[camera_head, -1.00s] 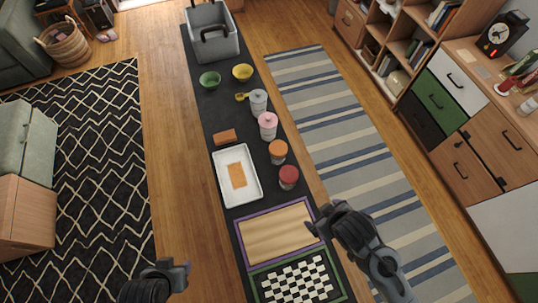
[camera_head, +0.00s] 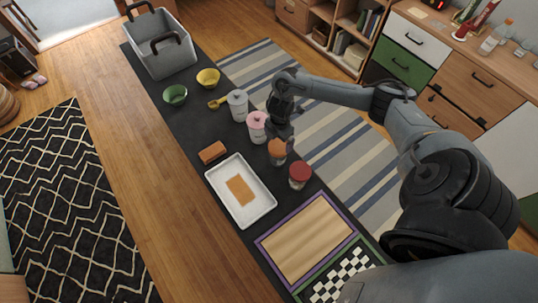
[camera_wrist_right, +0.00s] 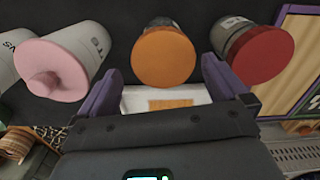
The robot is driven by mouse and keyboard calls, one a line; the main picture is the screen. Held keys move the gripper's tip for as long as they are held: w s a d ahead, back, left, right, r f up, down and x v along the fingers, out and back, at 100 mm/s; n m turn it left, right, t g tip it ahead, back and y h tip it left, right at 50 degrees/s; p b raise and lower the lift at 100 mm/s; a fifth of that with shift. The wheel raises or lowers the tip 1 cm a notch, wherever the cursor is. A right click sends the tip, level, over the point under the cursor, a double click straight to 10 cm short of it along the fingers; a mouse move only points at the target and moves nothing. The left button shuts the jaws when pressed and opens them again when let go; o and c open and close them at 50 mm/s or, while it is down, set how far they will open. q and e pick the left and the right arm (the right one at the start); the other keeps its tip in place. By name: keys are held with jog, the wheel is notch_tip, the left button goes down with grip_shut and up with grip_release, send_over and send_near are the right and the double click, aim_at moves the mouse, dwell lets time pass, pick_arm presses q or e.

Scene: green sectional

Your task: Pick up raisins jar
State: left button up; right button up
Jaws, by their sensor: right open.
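Several lidded jars stand in a row on the dark counter: a white-topped jar (camera_head: 238,105), a pink-lidded jar (camera_head: 257,127), an orange-lidded jar (camera_head: 277,147) and a red-lidded jar (camera_head: 299,174). Which one holds raisins cannot be told, as the labels are only partly seen. My right gripper (camera_head: 279,131) is open, right by the orange-lidded jar. In the right wrist view, the orange lid (camera_wrist_right: 164,56) lies between the spread fingers (camera_wrist_right: 162,86), with the pink lid (camera_wrist_right: 52,70) left and the red lid (camera_wrist_right: 262,55) right. My left gripper is out of view.
A white tray (camera_head: 225,203) with a tan piece lies in front of the jars, near a brown block (camera_head: 212,152). Bowls (camera_head: 208,78) and a grey basket (camera_head: 168,65) stand farther back. A wooden board (camera_head: 307,240) and a checkered board (camera_head: 342,275) lie nearer.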

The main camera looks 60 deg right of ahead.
aim_at(279, 146)
jog(key=f, duration=0.2)
jog(key=shift+s+a+f, duration=0.1)
jog(key=shift+s+f, duration=0.15)
jog(key=shift+f, duration=1.15)
jog(key=shift+w+a+f, duration=0.1)
jog(key=shift+f, duration=2.1)
jog(key=shift+c, duration=0.2)
jog(key=c, duration=0.8)
jog(key=shift+o, duration=0.2)
jog(key=shift+r, duration=0.1)
